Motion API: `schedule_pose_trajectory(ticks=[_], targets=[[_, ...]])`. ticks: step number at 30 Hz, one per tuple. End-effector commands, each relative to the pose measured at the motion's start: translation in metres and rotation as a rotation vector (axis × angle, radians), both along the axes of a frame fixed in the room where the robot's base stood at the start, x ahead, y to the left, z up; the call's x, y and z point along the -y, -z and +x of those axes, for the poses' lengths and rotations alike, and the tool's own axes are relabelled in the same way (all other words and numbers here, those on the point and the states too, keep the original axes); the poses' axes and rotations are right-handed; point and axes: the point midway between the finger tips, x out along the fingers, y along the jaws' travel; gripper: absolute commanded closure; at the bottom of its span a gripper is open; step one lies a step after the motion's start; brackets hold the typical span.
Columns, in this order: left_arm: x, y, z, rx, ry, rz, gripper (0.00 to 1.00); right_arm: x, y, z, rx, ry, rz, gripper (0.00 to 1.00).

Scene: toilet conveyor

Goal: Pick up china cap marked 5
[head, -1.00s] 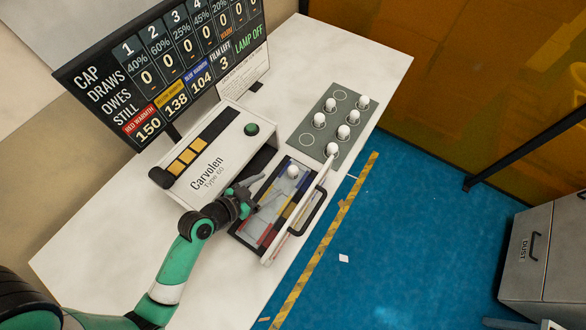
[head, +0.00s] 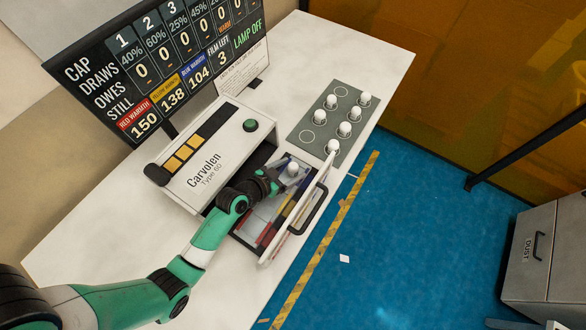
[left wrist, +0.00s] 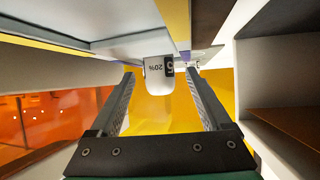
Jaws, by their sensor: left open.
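The white china cap marked 5, 20% (head: 292,169) stands at the far end of the open tray of the Carvolen machine. In the left wrist view the cap (left wrist: 156,82) shows upside down, its label facing the camera. My left gripper (head: 284,174) is open with its fingertips at the cap. In the left wrist view the two fingers (left wrist: 160,85) lie to either side of the cap, with gaps visible on both sides. My right gripper is not in view.
The Carvolen machine (head: 205,160) stands left of its tray (head: 262,228), which has a raised wall and black handle on the right. Several other white caps stand on a grey-green mat (head: 310,122) behind. A display board (head: 110,75) is at the back left. Front table is clear.

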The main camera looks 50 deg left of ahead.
Motion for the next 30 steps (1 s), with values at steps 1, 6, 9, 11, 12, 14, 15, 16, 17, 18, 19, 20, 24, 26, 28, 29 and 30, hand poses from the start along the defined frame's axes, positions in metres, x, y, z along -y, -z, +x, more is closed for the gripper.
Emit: schedule_pose_trajectory(ticks=[1, 6, 9, 11, 12, 14, 15, 16, 17, 18, 19, 20, 24, 26, 28, 29, 30], targets=[[0.000, 0.000, 0.000, 0.000, 0.000, 0.000, 0.19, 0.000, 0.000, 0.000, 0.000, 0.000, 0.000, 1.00], [0.000, 0.000, 0.000, 0.000, 0.000, 0.000, 0.46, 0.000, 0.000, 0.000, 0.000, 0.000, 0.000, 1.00], [0.000, 0.000, 0.000, 0.000, 0.000, 0.000, 0.64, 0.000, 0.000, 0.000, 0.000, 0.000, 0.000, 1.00], [0.000, 0.000, 0.000, 0.000, 0.000, 0.000, 0.74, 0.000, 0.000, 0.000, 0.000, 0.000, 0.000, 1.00], [0.000, 0.000, 0.000, 0.000, 0.000, 0.000, 0.82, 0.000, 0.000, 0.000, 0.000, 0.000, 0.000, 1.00], [0.000, 0.000, 0.000, 0.000, 0.000, 0.000, 0.92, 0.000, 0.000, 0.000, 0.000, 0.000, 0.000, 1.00], [0.000, 0.000, -0.001, 0.000, 0.000, 0.000, 1.00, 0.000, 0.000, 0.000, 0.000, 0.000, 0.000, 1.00], [0.000, 0.000, -0.001, 0.000, 0.000, 0.000, 1.00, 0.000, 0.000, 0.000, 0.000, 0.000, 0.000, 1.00], [0.000, 0.000, -0.001, 0.000, 0.000, 0.000, 1.00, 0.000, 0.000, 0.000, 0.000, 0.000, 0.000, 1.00], [0.000, -0.001, 0.000, 0.000, 0.000, 0.000, 1.00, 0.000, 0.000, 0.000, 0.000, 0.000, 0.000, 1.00], [0.000, -0.001, 0.000, 0.000, 0.000, 0.000, 1.00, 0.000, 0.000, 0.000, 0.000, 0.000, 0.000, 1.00], [0.000, 0.000, 0.000, 0.000, 0.000, 0.000, 1.00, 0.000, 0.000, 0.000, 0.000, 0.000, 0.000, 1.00], [0.000, -0.002, 0.000, 0.001, 0.000, 0.000, 1.00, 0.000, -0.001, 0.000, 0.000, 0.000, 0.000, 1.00], [0.000, -0.004, 0.000, 0.001, 0.000, 0.000, 1.00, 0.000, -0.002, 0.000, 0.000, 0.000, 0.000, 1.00], [0.000, -0.010, 0.000, 0.003, 0.000, 0.001, 1.00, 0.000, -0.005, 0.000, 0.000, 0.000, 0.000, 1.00], [0.000, -0.014, 0.000, 0.003, 0.000, 0.001, 1.00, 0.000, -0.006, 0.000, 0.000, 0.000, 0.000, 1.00], [0.000, -0.019, 0.000, 0.002, 0.000, 0.000, 1.00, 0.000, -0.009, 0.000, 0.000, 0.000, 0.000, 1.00]])
